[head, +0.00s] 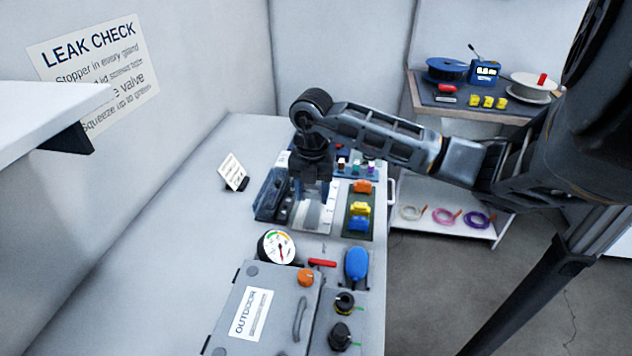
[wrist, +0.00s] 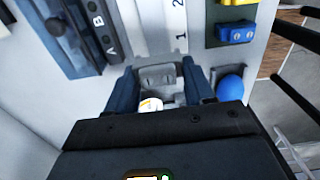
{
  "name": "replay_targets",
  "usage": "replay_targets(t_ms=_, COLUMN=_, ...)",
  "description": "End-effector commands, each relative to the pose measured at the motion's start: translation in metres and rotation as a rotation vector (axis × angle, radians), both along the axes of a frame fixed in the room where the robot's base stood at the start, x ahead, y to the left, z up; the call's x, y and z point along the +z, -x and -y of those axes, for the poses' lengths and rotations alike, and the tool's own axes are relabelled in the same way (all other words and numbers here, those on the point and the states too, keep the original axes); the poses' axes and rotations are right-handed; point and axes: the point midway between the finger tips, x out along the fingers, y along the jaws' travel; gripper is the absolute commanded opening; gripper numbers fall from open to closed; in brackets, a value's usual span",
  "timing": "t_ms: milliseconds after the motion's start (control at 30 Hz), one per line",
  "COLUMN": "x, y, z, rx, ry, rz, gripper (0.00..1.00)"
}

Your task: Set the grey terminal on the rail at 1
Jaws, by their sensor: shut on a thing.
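The grey terminal (wrist: 158,76) is between the two blue fingers of my gripper (wrist: 160,88) in the wrist view. My gripper is shut on it. In the head view my gripper (head: 311,182) points down over the rail area, and I cannot make out the terminal there. The pale metal rail (wrist: 153,25) runs away from the terminal in the wrist view, beside a white strip (wrist: 180,18) marked 1 and 2. The 1 is just beyond and right of the terminal. I cannot tell whether the terminal touches the rail.
Right of the rail, a green tray (head: 350,234) holds orange (head: 362,187), yellow (head: 360,209) and blue (head: 358,224) terminals. A dark blue fixture (head: 269,194) stands left. Nearer are a gauge (head: 277,247), a blue bulb (head: 356,265) and a grey enclosure (head: 225,310). The left bench is mostly clear.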

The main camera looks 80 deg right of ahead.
Motion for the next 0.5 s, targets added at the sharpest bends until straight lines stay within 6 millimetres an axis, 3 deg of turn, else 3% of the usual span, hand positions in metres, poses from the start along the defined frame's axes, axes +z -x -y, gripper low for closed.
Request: replay_targets(t_ms=500, x=-0.019, y=0.0, z=-0.003, rx=0.003, ry=0.001, rz=0.002, gripper=0.31)
